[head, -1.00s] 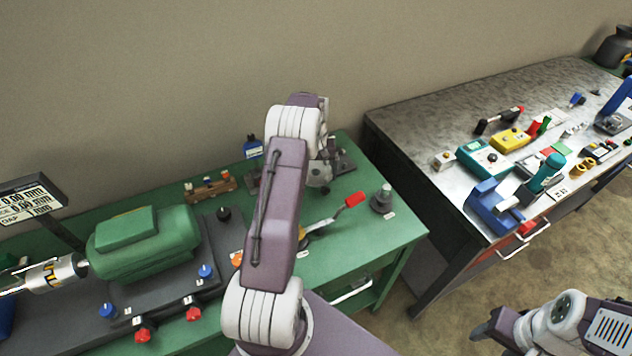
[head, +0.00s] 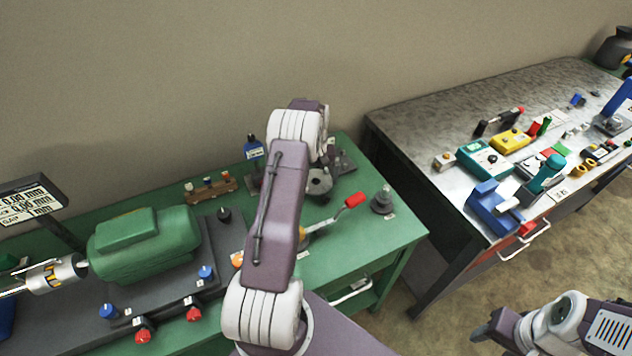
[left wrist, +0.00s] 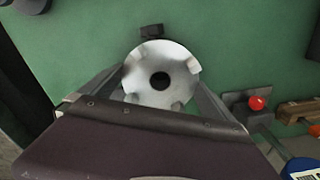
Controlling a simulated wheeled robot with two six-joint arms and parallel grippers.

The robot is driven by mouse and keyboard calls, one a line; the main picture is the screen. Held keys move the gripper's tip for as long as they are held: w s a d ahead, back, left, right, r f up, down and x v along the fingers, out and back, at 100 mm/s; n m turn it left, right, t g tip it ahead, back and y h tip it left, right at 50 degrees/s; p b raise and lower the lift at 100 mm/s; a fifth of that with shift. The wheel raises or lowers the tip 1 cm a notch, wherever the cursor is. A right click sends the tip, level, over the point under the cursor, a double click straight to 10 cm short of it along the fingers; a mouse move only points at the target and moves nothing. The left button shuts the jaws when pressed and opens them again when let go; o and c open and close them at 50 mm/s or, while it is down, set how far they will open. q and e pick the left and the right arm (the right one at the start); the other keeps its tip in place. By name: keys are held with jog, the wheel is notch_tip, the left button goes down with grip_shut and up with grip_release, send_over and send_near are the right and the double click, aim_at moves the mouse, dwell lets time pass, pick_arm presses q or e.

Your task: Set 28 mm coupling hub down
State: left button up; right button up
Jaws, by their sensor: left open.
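The 28 mm coupling hub (left wrist: 143,90), a pale silvery disc with a dark central hole and lugs on its rim, lies face up over the green bench top (left wrist: 95,45) in the left wrist view. My left gripper (left wrist: 160,76) is open, with one finger on each side of the hub; I cannot tell whether either finger touches it. In the head view my left arm reaches over the green bench (head: 385,240), and the gripper is mostly hidden behind it. My right gripper (head: 488,332) is over the floor at the lower right, and its opening is unclear.
A green motor (head: 145,243) stands on the left of the bench. A red-handled tool (head: 354,200) and a grey stepped part (head: 382,201) lie right of the arm. A second table (head: 430,125) holds several tools.

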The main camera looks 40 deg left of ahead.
pick_arm(q)
notch_tip(320, 180, up, 10)
jog(key=r, duration=0.1)
jog(key=s+d+m, duration=0.2)
jog(key=s+d, duration=0.2)
jog(key=d, duration=0.4)
jog(key=s+d+m, duration=0.3)
jog(key=s+d, duration=0.1)
jog(key=d, duration=0.5)
jog(key=s+d+f+m, duration=0.1)
jog(key=s+d, duration=0.2)
jog(key=s, duration=0.3)
jog(key=s+d+f+m+t, duration=0.1)
jog(key=s+d, duration=0.2)
jog(key=s, duration=0.3)
jog(key=shift+s+d+m, duration=0.15)
jog(key=shift+d+m, duration=0.1)
jog(key=shift+m, duration=0.15)
